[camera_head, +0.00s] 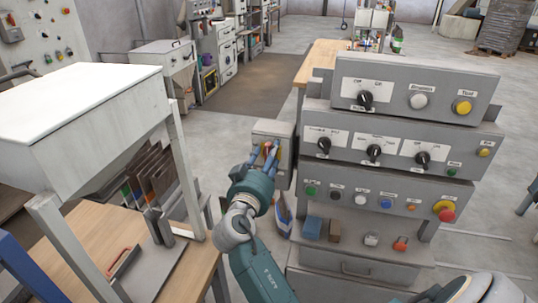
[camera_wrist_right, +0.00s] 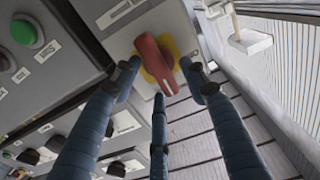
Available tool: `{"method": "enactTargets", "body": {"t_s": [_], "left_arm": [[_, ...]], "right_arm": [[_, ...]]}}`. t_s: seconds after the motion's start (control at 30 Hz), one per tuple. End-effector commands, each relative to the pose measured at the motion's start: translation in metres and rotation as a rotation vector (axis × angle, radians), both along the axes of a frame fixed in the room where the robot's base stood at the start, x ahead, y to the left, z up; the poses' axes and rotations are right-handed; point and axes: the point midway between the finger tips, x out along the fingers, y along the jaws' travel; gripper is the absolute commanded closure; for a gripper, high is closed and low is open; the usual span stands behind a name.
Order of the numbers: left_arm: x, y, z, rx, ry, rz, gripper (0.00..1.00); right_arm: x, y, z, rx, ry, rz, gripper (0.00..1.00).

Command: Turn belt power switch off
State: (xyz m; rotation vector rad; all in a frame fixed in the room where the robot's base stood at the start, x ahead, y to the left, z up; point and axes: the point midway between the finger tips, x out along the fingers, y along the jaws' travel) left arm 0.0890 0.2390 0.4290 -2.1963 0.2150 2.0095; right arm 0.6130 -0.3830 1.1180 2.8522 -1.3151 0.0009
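A red rotary switch handle (camera_wrist_right: 152,58) on a yellow plate is mounted on a small grey box (camera_head: 272,128); I take it to be the belt power switch. In the right wrist view the handle sits diagonally, its white-marked end toward the lower right. My right gripper (camera_head: 266,152) is at the front of this box, and it also shows in the right wrist view (camera_wrist_right: 160,72). Its three blue fingers are spread around the handle, with gaps visible; whether any fingertip touches it I cannot tell. In the head view the fingers mostly hide the switch. My left gripper is not in view.
A grey control console (camera_head: 468,143) with knobs and coloured buttons stands right of the box, including a red emergency button (camera_head: 447,215). A white-topped hopper (camera_head: 80,95) over a wooden table (camera_head: 95,232) stands at left. Open floor (camera_head: 215,145) lies between hopper and box.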

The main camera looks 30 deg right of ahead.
Motion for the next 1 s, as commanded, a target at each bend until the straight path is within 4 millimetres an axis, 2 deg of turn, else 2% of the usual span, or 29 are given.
{"method": "enactTargets", "body": {"t_s": [0.03,0.2,0.23,0.63,1.0], "left_arm": [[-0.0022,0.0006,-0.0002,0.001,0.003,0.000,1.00],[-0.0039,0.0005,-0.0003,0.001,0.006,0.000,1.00],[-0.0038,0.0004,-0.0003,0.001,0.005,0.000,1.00],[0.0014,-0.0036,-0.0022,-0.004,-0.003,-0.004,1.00],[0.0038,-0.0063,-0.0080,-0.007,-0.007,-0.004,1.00]], "right_arm": [[0.0000,0.0000,-0.0001,0.000,0.000,0.000,0.62],[0.0001,-0.0002,-0.0001,0.000,0.000,0.000,0.96],[0.0001,-0.0002,-0.0001,0.000,0.000,0.000,1.00],[0.0008,0.0000,-0.0003,-0.037,0.043,0.000,1.00],[0.0037,0.0020,0.0013,-0.218,0.254,-0.001,1.00]]}}
